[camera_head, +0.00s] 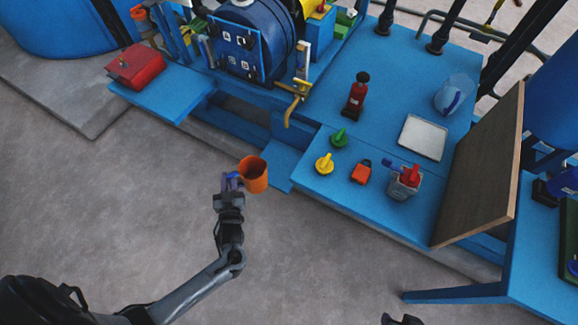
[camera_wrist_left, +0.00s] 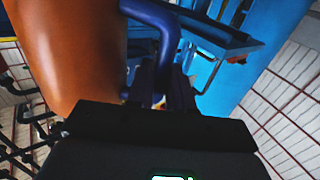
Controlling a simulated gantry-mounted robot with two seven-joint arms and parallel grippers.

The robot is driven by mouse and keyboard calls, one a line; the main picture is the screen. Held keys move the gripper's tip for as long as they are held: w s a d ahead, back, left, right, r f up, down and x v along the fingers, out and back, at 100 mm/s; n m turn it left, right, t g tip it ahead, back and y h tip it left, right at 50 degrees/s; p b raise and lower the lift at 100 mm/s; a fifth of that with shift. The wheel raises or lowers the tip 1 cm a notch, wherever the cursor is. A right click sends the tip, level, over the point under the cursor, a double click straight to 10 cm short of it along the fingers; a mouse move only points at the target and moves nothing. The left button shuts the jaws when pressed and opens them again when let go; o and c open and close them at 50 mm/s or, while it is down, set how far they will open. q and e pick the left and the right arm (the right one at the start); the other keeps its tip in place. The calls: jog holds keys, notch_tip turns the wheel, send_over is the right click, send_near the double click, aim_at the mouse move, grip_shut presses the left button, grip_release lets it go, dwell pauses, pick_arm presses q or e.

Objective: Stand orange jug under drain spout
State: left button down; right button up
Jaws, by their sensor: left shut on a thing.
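The orange jug (camera_head: 254,174) is held upright, mouth up, at the end of my left arm in the head view. My left gripper (camera_head: 231,182) is shut on its blue-purple handle. A small dark part of my right gripper (camera_head: 402,320) shows at the bottom edge.
A blue ledge (camera_head: 285,165) lies below the spout, right of the jug. The blue platform holds a red bottle (camera_head: 354,98), small coloured pieces, a white tray (camera_head: 422,137) and a grey container (camera_head: 402,186). A wooden board (camera_head: 480,165) stands at right. A red box (camera_head: 135,66) sits left.

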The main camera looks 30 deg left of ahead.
pick_arm(q)
jog(key=shift+m+h, duration=0.3)
jog(key=shift+h, duration=0.1)
jog(key=shift+w+d+f+b, duration=0.3)
jog(key=shift+w+f+b, duration=0.5)
jog(key=shift+w+b, duration=1.45)
jog(key=shift+w+d+f+b, duration=0.25)
jog(key=shift+w+f+b, duration=0.7)
jog(key=shift+w, duration=2.35)
jog(key=shift+w+d+f+b, duration=0.3)
jog(key=shift+w+f+b, duration=0.3)
jog(key=shift+w+b, duration=1.75)
jog(key=shift+w+p, duration=0.45)
jog(key=shift+w, duration=0.05)
jog(key=shift+f, duration=0.2)
jog(key=c, duration=1)
grip_release()
jog(key=shift+r, duration=0.2)
